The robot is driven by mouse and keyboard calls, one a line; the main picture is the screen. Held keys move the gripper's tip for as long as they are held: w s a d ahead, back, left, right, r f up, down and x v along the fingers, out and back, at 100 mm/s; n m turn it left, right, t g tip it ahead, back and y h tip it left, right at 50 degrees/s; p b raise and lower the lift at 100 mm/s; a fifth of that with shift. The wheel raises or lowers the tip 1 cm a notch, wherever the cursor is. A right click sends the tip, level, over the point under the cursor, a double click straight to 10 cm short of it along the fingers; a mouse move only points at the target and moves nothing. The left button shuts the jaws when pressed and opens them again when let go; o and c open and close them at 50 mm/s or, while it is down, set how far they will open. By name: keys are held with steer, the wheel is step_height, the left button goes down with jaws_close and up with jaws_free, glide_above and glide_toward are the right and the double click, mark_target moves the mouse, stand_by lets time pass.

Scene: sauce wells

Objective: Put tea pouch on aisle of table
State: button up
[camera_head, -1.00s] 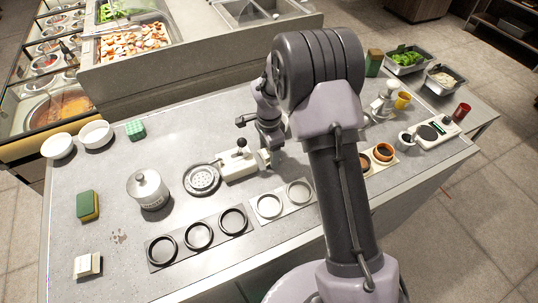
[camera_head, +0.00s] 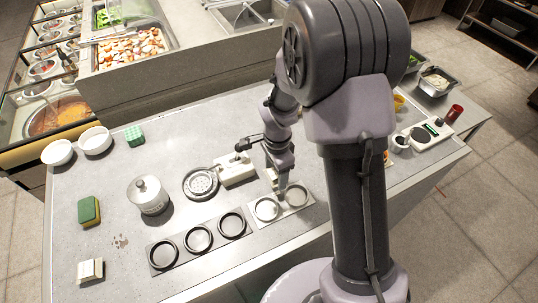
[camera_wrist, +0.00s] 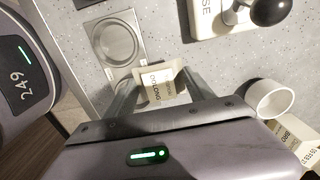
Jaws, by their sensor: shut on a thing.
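A small cream tea pouch with dark print that seems to read OOLONG (camera_wrist: 158,90) is between the two fingers of my gripper (camera_wrist: 160,84) in the wrist view. My gripper is shut on it. In the head view my gripper (camera_head: 281,190) is above the light plate with two round wells (camera_head: 281,214) near the table's front edge. The pouch is too small to make out there. The grey speckled table (camera_head: 110,205) spreads out under my arm. My arm covers part of the table's right side.
A dark plate with several rings (camera_head: 215,240) lies left of the light plate. A white press-like device (camera_head: 235,170), a lidded pot (camera_head: 149,196), a sponge (camera_head: 89,211) and a white box (camera_head: 90,270) stand around. In the wrist view, a white cup (camera_wrist: 276,99) and a printed packet (camera_wrist: 300,143) are at right.

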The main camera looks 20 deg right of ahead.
steer(key=s, duration=0.6)
steer(key=shift+s+d+r, duration=0.15)
steer(key=shift+d+r, duration=0.05)
steer(key=shift+r, duration=0.1)
steer(key=n, duration=0.2)
steer(key=w+n+b, duration=0.1)
steer(key=shift+a+f, duration=0.1)
steer(key=shift+f, duration=0.15)
steer(key=n, duration=0.2)
steer(key=w+n+b, duration=0.1)
steer(key=n, duration=0.1)
steer(key=n+b, duration=0.1)
steer(key=n, duration=0.1)
steer(key=shift+w+a, duration=0.15)
steer(key=shift+w, duration=0.15)
steer(key=n, duration=0.2)
steer(key=w+n+b, duration=0.1)
steer(key=n, duration=0.1)
steer(key=n+b, duration=0.1)
steer(key=n, duration=0.1)
steer(key=shift+w+a+r+n, duration=0.2)
steer(key=shift+w+r+n, duration=0.05)
steer(key=shift+r+n, duration=0.1)
